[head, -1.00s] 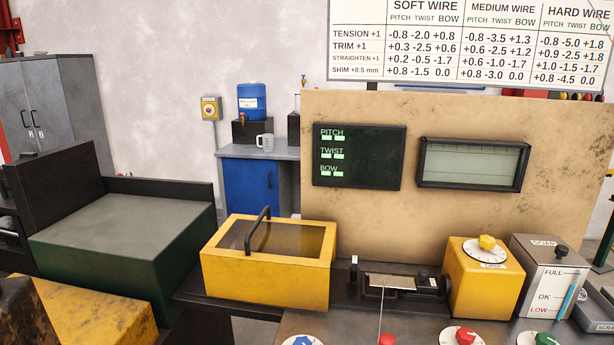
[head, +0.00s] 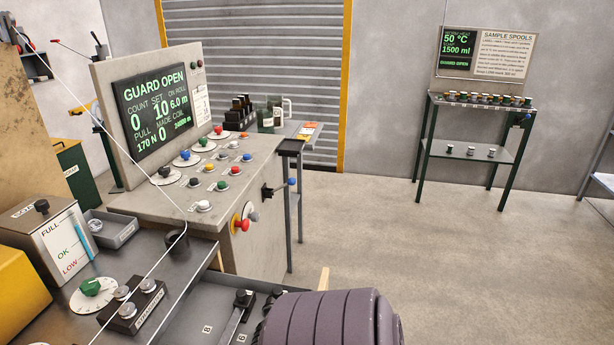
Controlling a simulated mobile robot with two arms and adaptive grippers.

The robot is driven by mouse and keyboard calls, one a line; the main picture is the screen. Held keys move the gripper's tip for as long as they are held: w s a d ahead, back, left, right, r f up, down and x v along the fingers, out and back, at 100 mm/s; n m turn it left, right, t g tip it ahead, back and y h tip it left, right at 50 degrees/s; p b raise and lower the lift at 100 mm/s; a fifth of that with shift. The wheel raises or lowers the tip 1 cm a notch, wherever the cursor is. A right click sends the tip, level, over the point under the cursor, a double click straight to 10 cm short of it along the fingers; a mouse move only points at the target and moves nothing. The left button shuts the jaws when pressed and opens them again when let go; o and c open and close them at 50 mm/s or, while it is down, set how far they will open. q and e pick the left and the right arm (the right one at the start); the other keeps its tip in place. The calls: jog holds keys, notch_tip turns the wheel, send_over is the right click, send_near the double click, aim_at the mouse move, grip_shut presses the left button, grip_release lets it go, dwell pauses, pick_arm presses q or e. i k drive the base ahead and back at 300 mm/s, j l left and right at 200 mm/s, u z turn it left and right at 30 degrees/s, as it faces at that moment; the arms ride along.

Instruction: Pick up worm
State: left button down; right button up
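No part that I can clearly identify as the worm shows in the head view. An open grey drawer (head: 201,307) at the bottom centre has slots marked 8 and 6. A dark bar-like part with a black knob (head: 241,299) lies in it; I cannot tell whether this is a worm. A large purple-grey ribbed shape, which looks like part of my arm, covers the drawer's right side. Neither gripper's fingers are in view.
The control console (head: 204,190) with knobs and a "GUARD OPEN" screen (head: 155,112) stands behind the drawer. A wire (head: 140,285) runs across the bench at left. A sample spools stand (head: 474,140) is at the back right. The floor (head: 420,260) at right is clear.

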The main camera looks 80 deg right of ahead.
aim_at(275, 293)
jog(key=j+z, duration=0.1)
jog(key=z, duration=2.15)
jog(key=l+u, duration=0.1)
jog(key=u, duration=0.35)
jog(key=i+l+u, duration=0.1)
jog(key=l+u, duration=0.9)
jog(key=l, duration=0.25)
